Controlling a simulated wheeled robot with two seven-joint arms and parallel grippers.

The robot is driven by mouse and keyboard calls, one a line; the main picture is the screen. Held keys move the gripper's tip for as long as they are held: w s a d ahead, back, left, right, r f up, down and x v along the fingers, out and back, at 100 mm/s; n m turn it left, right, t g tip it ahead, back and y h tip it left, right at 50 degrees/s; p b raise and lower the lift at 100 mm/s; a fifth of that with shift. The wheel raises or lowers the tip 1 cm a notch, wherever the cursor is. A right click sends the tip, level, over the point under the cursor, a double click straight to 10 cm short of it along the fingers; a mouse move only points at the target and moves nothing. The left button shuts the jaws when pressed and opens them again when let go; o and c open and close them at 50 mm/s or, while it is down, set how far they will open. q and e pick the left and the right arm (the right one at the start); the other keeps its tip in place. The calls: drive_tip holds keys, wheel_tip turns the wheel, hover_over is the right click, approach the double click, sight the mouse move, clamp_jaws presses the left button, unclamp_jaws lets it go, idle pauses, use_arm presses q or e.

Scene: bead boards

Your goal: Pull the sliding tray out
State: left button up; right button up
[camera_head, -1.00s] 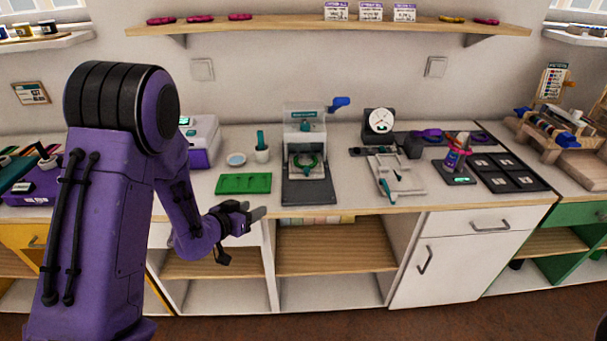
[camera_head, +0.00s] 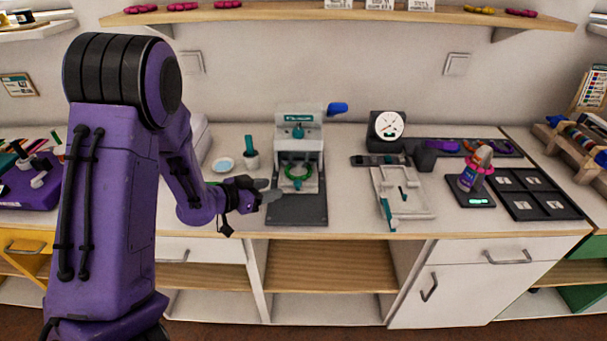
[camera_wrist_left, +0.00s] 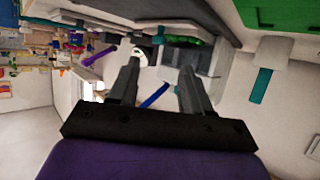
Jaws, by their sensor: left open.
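A grey press (camera_head: 299,130) with a blue lever stands on the counter, with a dark base plate (camera_head: 297,209) in front. A green beaded ring (camera_head: 298,178) lies on a light plate inside the press, which looks like the sliding tray; its handle cannot be made out. My left gripper (camera_head: 266,190) is open and empty at the left edge of the press base; touching or apart cannot be told. In the left wrist view the open fingers (camera_wrist_left: 158,82) point toward the press, and the green ring (camera_wrist_left: 187,40) shows beyond them. My right gripper is not in view.
A green board (camera_wrist_left: 275,14) shows in the wrist view. To the right are a dial gauge (camera_head: 388,126), a pale fixture (camera_head: 403,195) and a dark tray (camera_head: 535,196).

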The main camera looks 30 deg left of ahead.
sight(297, 183)
use_arm(q)
drive_tip(key=x, duration=0.9)
drive_tip(key=shift+w+d+p, duration=0.15)
drive_tip(key=shift+w+p, duration=0.2)
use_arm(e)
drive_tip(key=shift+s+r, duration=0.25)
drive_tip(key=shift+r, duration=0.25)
